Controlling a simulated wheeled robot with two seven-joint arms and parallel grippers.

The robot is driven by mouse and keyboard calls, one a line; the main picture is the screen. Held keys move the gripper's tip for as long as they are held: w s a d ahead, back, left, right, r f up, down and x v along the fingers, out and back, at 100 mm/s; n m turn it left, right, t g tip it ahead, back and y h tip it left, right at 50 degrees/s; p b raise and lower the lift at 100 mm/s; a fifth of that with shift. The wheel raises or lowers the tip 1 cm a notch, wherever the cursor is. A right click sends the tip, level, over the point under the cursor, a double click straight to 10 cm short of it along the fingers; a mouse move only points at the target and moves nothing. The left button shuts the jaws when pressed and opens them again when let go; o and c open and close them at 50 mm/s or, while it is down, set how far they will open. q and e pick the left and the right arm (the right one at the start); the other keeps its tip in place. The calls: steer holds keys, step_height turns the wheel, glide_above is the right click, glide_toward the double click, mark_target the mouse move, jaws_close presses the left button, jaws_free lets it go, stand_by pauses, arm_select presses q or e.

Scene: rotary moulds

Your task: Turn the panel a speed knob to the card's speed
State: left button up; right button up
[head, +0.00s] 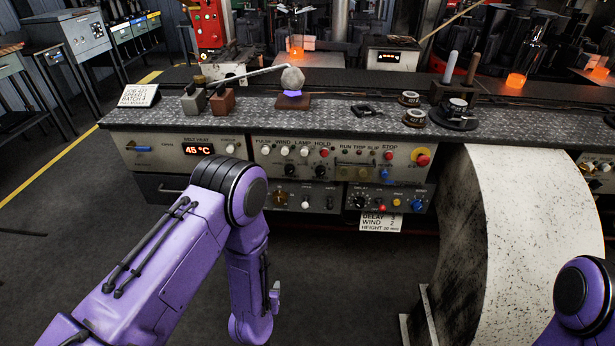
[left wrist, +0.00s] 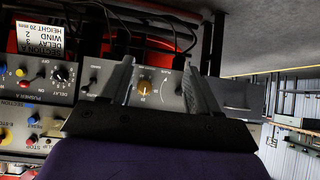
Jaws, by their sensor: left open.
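My left gripper (left wrist: 158,64) is open in the left wrist view, which is upside down. A brass-coloured knob (left wrist: 145,87) with scale marks around it shows between its dark fingers, on a grey panel. The fingers do not appear closed on it; the gap to the panel is unclear. A white card (head: 138,95) on the bench's left end seems to read job 421, speed 1, batch 4. My right gripper is out of view.
The panel to the right has knobs, coloured buttons and a hanging card (head: 380,222) reading delay 3, wind 2, height 20 mm; the card also shows in the left wrist view (left wrist: 40,38). Above are the temperature display (head: 198,149) and a red-and-yellow stop button (head: 422,159). A speckled curved white body (head: 510,240) stands right.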

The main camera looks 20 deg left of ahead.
arm_select(q)
steer(key=w+d+r+m+t+b, duration=0.1)
steer(key=w+d+r+t, duration=0.25)
steer(key=w, duration=0.55)
steer(key=w+d+r+m+t+b, duration=0.1)
steer(key=w+d+r+t, duration=0.1)
steer(key=w+r, duration=0.45)
steer(key=t+y, duration=0.1)
steer(key=t, duration=0.2)
glide_toward(320, 174)
steer(key=x, duration=0.8)
steer(key=shift+w+r, duration=0.15)
steer(key=shift+w, duration=0.25)
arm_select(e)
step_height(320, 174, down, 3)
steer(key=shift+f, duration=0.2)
arm_select(q)
steer(key=c, duration=1)
steer(key=shift+c, duration=0.2)
steer(key=shift+b, duration=0.3)
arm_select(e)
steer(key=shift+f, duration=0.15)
